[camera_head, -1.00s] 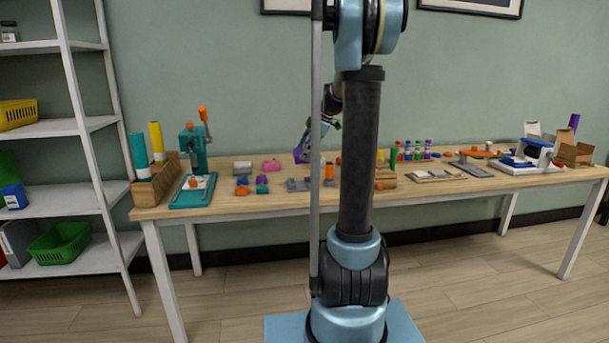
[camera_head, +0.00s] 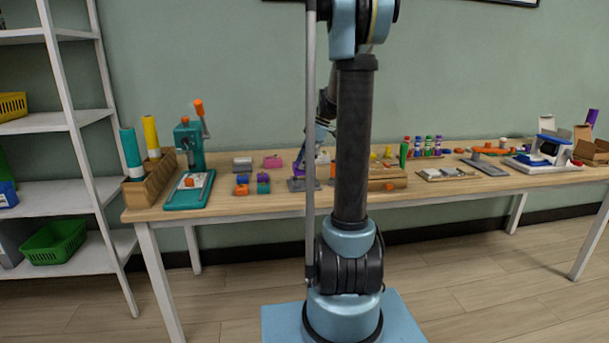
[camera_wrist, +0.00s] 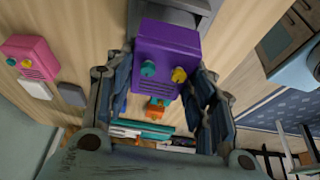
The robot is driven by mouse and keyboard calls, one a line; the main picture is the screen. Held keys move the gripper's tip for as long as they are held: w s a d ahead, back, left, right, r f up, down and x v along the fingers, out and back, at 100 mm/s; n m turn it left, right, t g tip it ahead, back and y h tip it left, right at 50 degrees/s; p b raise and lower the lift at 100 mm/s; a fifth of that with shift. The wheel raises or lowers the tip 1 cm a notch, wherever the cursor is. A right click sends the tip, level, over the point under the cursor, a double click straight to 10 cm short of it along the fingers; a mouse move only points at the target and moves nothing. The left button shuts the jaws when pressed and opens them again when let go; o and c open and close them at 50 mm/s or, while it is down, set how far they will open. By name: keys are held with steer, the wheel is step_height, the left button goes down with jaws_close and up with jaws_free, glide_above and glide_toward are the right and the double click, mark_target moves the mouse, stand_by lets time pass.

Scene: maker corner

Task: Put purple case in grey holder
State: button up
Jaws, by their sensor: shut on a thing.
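The purple case (camera_wrist: 167,42) is a box with a teal knob and a yellow knob on its face. It sits between the fingers of my gripper (camera_wrist: 165,82), which is shut on it. The grey holder (camera_wrist: 196,7) shows at the top of the wrist view, right beside the case's far end and partly hidden by it. In the head view the purple case (camera_head: 299,171) is a small patch just above the grey holder (camera_head: 301,186) on the table. I cannot tell whether the case is inside the holder or only over it.
A pink case (camera_wrist: 34,55) lies left in the wrist view, beside a white block (camera_wrist: 35,89). In the head view a teal press (camera_head: 190,190) and small coloured blocks (camera_head: 263,183) stand left of the holder, and a wooden block (camera_head: 388,180) right.

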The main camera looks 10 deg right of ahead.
steer(key=shift+d+f, duration=0.1)
steer(key=shift+f, duration=2.15)
steer(key=o, duration=1.2)
steer(key=v, duration=1.1)
steer(key=s+a+m+h, duration=0.1)
steer(key=s+a+m, duration=0.3)
steer(key=s, duration=0.7)
steer(key=s+f+m+t+h, duration=0.1)
steer(key=s+f+m, duration=0.6)
steer(key=s, duration=0.5)
steer(key=s+f+m+t+h, duration=0.1)
steer(key=s+f+m, duration=0.5)
steer(key=s, duration=0.6)
step_height(320, 180, down, 3)
steer(key=shift+a+r+m+h, duration=0.2)
steer(key=shift+m+h, duration=0.2)
steer(key=shift+h, duration=0.4)
